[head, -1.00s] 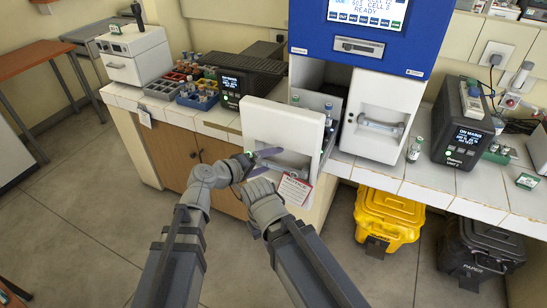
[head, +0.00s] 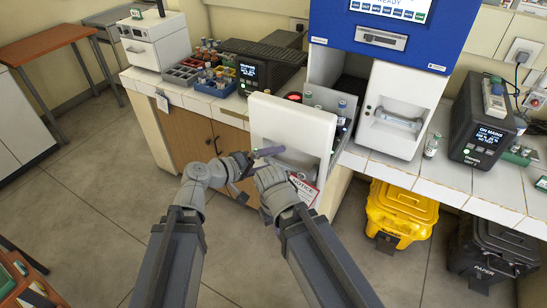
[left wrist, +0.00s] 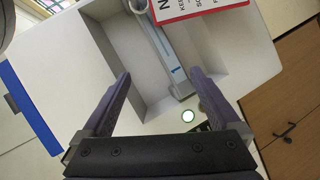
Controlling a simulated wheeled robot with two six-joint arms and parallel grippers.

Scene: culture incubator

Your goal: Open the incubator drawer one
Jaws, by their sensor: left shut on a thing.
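The incubator (head: 378,42) has a blue top and a white body with two drawers. The left drawer (head: 293,122) stands pulled out, its inside and several vials showing behind its white front. Its bar handle (left wrist: 165,55) lies in a recess, between my left gripper's purple fingers (left wrist: 158,88). My left gripper (head: 256,164) is shut on this handle, though the exact contact is hard to see. My right gripper (head: 268,180) is beside it, just below the drawer front; its fingers are hidden. The right drawer (head: 398,112) is closed.
A vial (head: 432,145) and a dark device (head: 482,125) stand on the bench at right. A yellow bin (head: 400,210) and a black bin (head: 490,250) are below. The floor at left is clear.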

